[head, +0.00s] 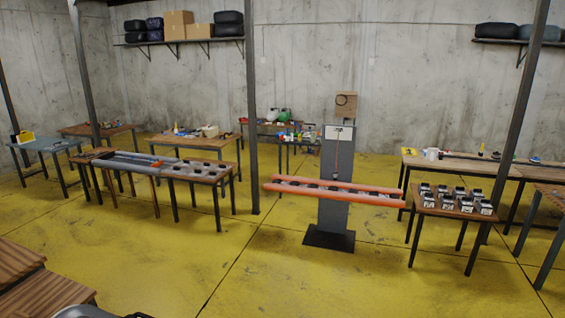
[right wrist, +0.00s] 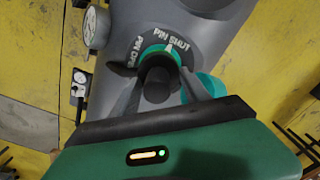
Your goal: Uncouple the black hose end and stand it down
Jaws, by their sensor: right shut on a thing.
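In the right wrist view the black hose end (right wrist: 156,84) sits at a round valve with a teal ring (right wrist: 152,52) on a grey inflatable tube (right wrist: 215,20). My right gripper (right wrist: 161,72) is shut on it, one grey finger on each side. The tube is lettered "PIN OPEN" at the left and "PIN SHUT" at the top. A white mark on the ring is by "PIN SHUT". How the hose end joins the valve is hidden. My left gripper is not in view.
In the right wrist view a white gauge (right wrist: 97,28) stands out from the tube's left side. The head view shows a grey stand (head: 334,190) with orange tubes (head: 300,187), a table with grey tubes (head: 130,162) and a table of small devices (head: 430,211). Yellow floor (head: 270,280) is clear in front.

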